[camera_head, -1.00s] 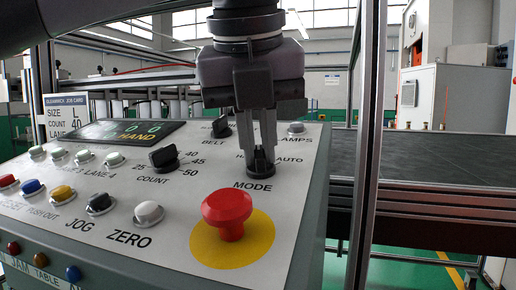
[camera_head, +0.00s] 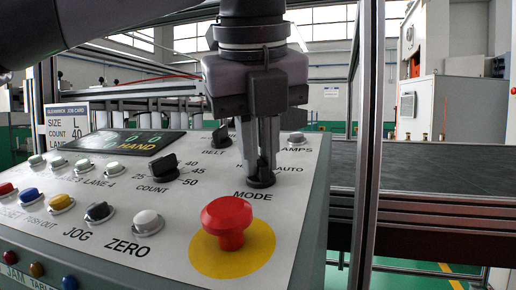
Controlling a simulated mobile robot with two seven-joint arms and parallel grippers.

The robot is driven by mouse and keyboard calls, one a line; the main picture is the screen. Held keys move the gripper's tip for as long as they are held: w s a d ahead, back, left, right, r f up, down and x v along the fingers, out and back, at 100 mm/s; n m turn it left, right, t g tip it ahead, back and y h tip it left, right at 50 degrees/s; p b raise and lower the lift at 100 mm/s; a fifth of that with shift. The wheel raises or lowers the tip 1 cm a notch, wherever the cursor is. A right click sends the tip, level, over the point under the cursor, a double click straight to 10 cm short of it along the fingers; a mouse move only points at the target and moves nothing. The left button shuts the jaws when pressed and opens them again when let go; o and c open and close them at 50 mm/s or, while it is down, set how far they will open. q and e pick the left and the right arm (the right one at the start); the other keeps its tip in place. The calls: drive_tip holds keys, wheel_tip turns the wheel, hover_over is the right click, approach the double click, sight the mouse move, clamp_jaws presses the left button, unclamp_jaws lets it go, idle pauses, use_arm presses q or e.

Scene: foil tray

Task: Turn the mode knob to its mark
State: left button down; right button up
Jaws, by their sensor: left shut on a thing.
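The black mode knob (camera_head: 261,178) sits on the sloped control panel (camera_head: 180,205) above the printed word MODE, with the HAND and AUTO lettering behind it partly hidden by my fingers. My left gripper (camera_head: 259,168) comes down from above, its two grey fingers shut around the knob. The exact direction of the knob's pointer is hard to tell between the fingers. The panel display (camera_head: 120,143) reads HAND. My right gripper is not in view.
A red mushroom button (camera_head: 227,217) on a yellow disc stands close in front of the mode knob. The count knob (camera_head: 163,167) and belt knob (camera_head: 222,135) are to the left and behind. A metal post (camera_head: 369,150) rises right of the panel.

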use_arm(q)
drive_tip(key=c, duration=1.2)
unclamp_jaws()
drive_tip(key=shift+o, duration=0.2)
drive_tip(key=shift+r, duration=0.1)
drive_tip(key=p+v, duration=0.1)
drive_tip(key=v, duration=0.6)
drive_tip(key=shift+s, duration=0.15)
